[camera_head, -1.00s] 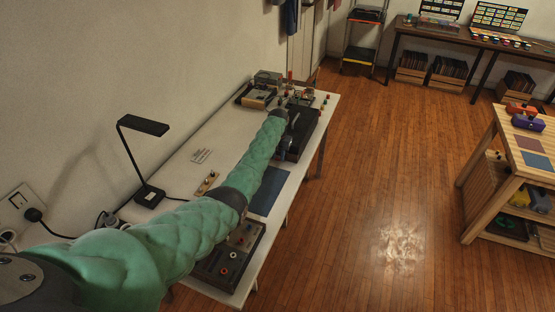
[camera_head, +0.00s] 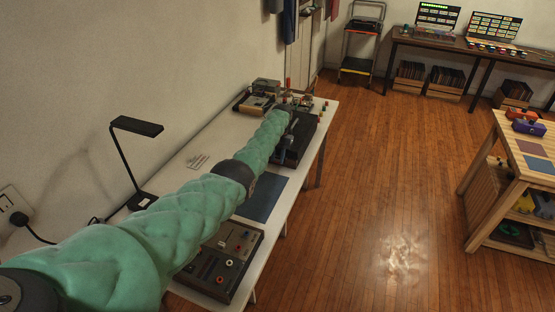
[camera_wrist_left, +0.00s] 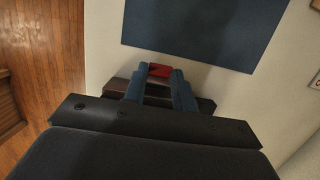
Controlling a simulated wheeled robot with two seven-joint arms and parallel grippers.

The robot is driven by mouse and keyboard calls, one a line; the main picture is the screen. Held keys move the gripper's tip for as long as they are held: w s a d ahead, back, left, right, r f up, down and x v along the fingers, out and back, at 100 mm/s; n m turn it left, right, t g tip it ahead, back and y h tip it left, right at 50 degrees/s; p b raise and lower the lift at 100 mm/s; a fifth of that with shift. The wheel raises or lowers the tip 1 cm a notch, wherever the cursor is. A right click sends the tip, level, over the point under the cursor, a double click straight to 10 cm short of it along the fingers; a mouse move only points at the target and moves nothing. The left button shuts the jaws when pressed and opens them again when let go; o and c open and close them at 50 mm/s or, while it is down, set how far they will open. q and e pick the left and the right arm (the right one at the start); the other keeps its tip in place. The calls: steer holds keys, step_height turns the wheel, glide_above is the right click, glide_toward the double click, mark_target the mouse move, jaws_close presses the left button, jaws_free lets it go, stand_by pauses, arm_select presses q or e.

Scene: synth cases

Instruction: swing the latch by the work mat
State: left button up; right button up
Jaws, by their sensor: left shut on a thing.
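The dark blue work mat (camera_head: 264,198) lies on the white table, and its edge shows at the top of the left wrist view (camera_wrist_left: 205,30). Close beside the mat in the left wrist view, a small red piece (camera_wrist_left: 160,70), likely the latch's handle, sits between the blue fingertips of my left gripper (camera_wrist_left: 161,76). The gripper is shut on it. A dark base (camera_wrist_left: 205,104) lies under the fingers, mostly hidden by them. In the head view my left gripper (camera_head: 287,142) is small and dark at the far end of the arm, beyond the mat. My right gripper is not in view.
A control box (camera_head: 225,262) stands at the table's near end and a black lamp (camera_head: 138,165) at its left. Several devices crowd the far end (camera_head: 262,92). A wooden bench (camera_head: 508,165) stands at right. The floor (camera_head: 375,190) between is clear.

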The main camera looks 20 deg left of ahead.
arm_select(q)
steer(key=shift+r, duration=0.1)
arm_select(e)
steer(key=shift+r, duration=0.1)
arm_select(q)
steer(key=o, duration=1)
steer(key=shift+w, duration=0.1)
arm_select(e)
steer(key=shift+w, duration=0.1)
arm_select(q)
steer(key=shift+r, duration=0.2)
steer(key=b+v, duration=0.2)
steer(key=v, duration=0.5)
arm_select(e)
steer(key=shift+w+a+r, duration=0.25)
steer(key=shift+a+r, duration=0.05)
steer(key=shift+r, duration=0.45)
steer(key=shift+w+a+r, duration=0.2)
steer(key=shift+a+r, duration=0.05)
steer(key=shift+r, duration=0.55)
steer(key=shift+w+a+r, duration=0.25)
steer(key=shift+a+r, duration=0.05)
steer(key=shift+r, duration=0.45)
arm_select(q)
steer(key=shift+r, duration=0.1)
